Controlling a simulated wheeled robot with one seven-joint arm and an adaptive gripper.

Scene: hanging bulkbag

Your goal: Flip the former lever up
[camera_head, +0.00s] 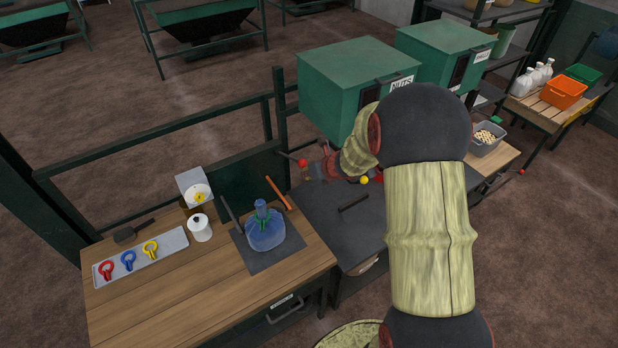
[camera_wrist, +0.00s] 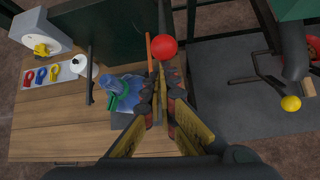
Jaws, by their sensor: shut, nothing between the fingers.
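A red ball knob (camera_wrist: 164,48) sits at the end of a dark bar and is just beyond my fingertips in the wrist view. It also shows in the head view (camera_head: 302,163), at the left edge of the dark station below the green bins. A yellow ball knob (camera_wrist: 291,103) on a second dark rod is to the right; it shows in the head view (camera_head: 364,180) too. No label tells which is the former lever. My gripper (camera_wrist: 160,84) is shut and empty, its fingertips close to the red knob; contact cannot be told. In the head view my arm partly hides the station.
A wooden bench (camera_head: 190,290) on the left holds a blue bag (camera_head: 265,230), a white canister (camera_head: 200,228) and a tray of coloured clips (camera_head: 172,246). A green bin labelled NUTS (camera_head: 345,95) stands above the dark station. A green railing (camera_head: 170,133) runs behind the bench.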

